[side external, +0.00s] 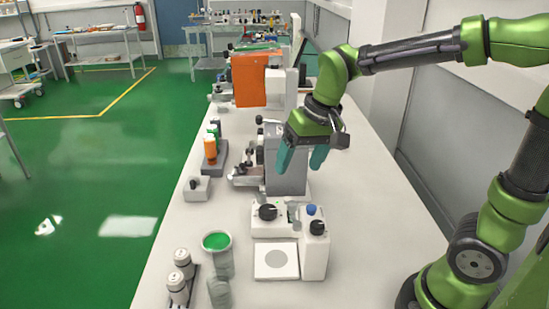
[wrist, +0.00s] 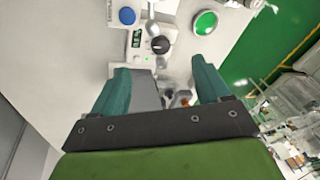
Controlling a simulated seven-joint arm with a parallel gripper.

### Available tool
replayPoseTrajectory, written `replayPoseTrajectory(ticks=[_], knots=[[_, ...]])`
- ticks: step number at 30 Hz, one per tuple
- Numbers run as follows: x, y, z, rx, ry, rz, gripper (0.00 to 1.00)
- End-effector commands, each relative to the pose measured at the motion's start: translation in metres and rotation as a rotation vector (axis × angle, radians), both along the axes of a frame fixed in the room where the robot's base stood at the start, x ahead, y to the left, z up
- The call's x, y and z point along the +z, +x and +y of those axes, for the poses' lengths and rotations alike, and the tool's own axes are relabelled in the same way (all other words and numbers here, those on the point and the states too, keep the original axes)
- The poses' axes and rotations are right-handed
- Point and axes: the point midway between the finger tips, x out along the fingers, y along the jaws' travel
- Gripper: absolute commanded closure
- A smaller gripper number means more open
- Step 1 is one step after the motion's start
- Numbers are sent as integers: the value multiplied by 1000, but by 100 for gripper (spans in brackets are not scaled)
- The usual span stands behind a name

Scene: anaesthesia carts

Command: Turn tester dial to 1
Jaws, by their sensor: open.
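A white bench device (side external: 262,228) stands near the front of the bench, with a flat plate bearing a grey disc. It carries a black dial (side external: 267,211), a blue knob (side external: 311,210) and a second black dial (side external: 317,228) on its right housing. In the wrist view a black dial (wrist: 160,44) sits beside a small green display (wrist: 136,38), and the blue knob (wrist: 127,15) is to its left. The dial's marks are too small to read. My gripper (side external: 300,161) is open and empty, above and behind the device, apart from it.
A green-topped jar (side external: 217,241) stands left of the device; it also shows in the wrist view (wrist: 205,22). Silver cylinders (side external: 180,272) stand at the front left. A grey microscope-like instrument (side external: 287,172) is under my gripper, with an orange box (side external: 249,79) farther back.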

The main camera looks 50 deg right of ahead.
Motion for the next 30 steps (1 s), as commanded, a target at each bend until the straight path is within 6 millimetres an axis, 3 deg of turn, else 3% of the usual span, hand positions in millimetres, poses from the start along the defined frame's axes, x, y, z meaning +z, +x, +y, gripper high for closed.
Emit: replayPoseTrajectory(ticks=[3, 10, 14, 19, 30], knots=[[-14, 40, 3, -39, -27, 116, 24], [-25, 91, 5, -166, -76, 250, 24], [-10, 97, 3, -236, -82, 258, 24], [-22, 93, 2, -261, -80, 280, 24], [-97, 92, 2, -260, -79, 281, 24]])
